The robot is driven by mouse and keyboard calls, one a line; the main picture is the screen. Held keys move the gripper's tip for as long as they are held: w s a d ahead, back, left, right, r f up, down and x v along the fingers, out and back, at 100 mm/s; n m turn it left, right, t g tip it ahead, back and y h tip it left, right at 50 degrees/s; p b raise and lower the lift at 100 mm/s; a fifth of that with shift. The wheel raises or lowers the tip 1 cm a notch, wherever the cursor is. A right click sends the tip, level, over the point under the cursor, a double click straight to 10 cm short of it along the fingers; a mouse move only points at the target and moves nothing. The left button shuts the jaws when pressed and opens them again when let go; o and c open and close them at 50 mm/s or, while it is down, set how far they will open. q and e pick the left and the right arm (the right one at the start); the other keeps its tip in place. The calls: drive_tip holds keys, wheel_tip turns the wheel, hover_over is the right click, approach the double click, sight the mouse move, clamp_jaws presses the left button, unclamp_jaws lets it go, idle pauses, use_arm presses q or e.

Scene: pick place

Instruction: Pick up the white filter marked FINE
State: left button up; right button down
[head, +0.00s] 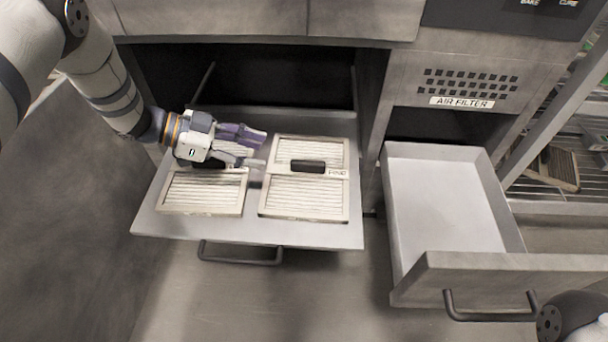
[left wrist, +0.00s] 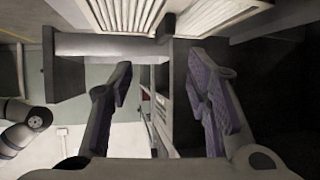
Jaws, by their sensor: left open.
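Two white pleated filters lie side by side on a pulled-out tray (head: 190,228). The right filter (head: 305,205) has a dark handle across its middle and a small label (head: 338,172) too blurred to read surely. The left filter (head: 203,200) is partly hidden by my left gripper, and no label shows on it. My left gripper (head: 257,149) is open, with its fingers pointing right toward the right filter's left edge. In the left wrist view both purple fingers (left wrist: 160,80) are apart with nothing between them, and filter pleats (left wrist: 215,15) show at the top. My right gripper is not in view.
An empty open drawer (head: 440,205) stands at the right, below a vented panel labelled AIR FILTER (head: 462,103). A dark cavity lies behind the tray. A metal rack (head: 555,205) stands at the far right. The tray's front handle (head: 240,258) sticks out.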

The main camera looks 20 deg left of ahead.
sight(303, 162)
use_arm(q)
drive_tip(key=b+x, duration=0.2)
drive_tip(key=x, duration=0.6)
drive_tip(key=b+x, duration=0.1)
drive_tip(key=x, duration=0.1)
drive_tip(key=b+x, duration=0.1)
drive_tip(key=x, duration=0.1)
drive_tip(key=shift+w+a+f, duration=0.25)
drive_tip(key=shift+w+f, duration=0.05)
drive_tip(key=shift+w, duration=0.05)
drive_tip(key=shift+w+d, duration=0.1)
drive_tip(key=shift+r, duration=0.15)
clamp_jaws()
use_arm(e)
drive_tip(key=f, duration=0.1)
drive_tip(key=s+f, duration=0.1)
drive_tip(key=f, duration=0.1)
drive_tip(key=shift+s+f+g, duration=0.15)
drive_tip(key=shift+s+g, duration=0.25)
